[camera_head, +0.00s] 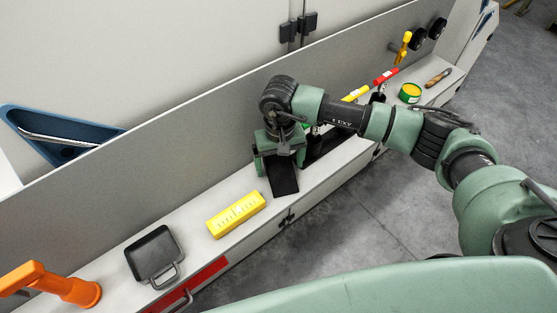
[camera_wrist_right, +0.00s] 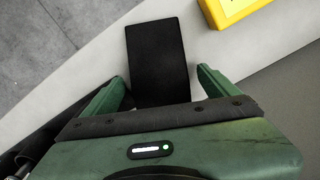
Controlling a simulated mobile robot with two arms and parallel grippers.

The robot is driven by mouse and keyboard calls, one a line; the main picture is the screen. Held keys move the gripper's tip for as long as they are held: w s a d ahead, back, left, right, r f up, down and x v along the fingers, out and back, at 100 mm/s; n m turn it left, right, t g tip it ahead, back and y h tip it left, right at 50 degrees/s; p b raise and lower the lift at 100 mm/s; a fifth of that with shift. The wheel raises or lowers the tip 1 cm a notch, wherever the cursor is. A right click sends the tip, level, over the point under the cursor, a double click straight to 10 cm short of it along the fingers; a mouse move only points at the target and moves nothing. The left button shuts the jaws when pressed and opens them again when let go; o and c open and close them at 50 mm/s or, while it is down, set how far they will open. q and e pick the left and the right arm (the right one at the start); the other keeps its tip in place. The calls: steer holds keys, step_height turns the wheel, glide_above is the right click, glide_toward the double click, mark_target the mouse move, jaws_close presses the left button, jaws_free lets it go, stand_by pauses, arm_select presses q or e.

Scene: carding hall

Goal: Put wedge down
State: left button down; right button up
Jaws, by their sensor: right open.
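The wedge, a black slab, lies on the light grey bench top in the right wrist view (camera_wrist_right: 157,52). In the head view its dark end (camera_head: 284,180) shows below my right gripper (camera_head: 279,163). In the wrist view my right gripper (camera_wrist_right: 161,82) is open, with one green finger on each side of the wedge's near end and gaps beside it. The wedge's near end is partly hidden by the gripper body. My left gripper is not in view.
A yellow box (camera_head: 236,214) lies close left of the wedge. A black pan (camera_head: 155,256) and an orange-handled object (camera_head: 65,287) are farther left. A yellow-topped green tin (camera_head: 410,92) is on the right. A grey panel (camera_head: 190,145) stands behind the narrow bench.

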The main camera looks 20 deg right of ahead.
steer(key=shift+f, duration=0.3)
jaws_close()
steer(key=shift+r, duration=0.1)
